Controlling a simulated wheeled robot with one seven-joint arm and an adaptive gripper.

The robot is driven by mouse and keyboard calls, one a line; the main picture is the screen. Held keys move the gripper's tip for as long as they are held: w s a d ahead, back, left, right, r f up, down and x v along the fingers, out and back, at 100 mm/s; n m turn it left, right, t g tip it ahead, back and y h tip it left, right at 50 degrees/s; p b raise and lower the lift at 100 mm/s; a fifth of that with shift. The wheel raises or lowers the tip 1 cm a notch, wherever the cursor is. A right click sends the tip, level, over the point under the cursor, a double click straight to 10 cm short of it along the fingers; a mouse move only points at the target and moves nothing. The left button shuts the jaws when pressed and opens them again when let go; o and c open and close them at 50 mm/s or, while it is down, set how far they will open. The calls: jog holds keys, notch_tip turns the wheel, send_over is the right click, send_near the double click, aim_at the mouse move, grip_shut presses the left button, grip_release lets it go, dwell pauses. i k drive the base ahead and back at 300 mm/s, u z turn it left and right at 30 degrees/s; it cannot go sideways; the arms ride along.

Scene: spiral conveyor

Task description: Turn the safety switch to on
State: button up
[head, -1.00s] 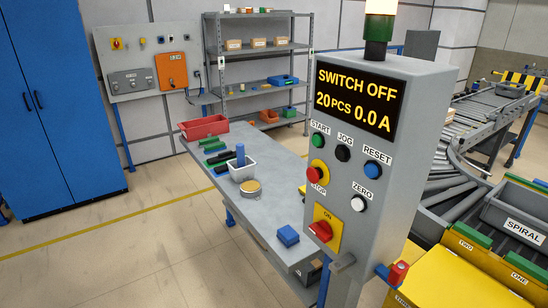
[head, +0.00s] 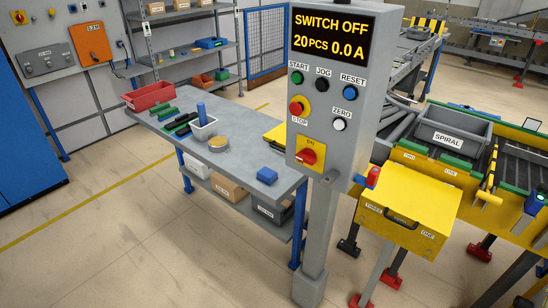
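The safety switch (head: 308,155) is a red rotary knob on a yellow plate, low on the front of the grey control box (head: 298,178). The word ON stands above the knob. The knob sits tilted, not upright. The display (head: 331,38) on the box reads SWITCH OFF, 20 PCS, 0.0 A. My gripper is not in view.
Start, jog, reset, stop and zero buttons sit above the switch. A grey workbench (head: 256,157) with a red bin (head: 148,96) stands to the left. The yellow conveyor with a yellow box (head: 410,205) stands to the right. Floor in front is clear.

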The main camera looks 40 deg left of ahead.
aim_at(307, 156)
jog(key=u, duration=0.95)
jog(key=i, duration=0.5)
jog(key=z, duration=2.9)
jog(key=k, duration=1.25)
jog(key=u, duration=1.85)
jog(key=i, duration=0.5)
jog(key=u, duration=0.05)
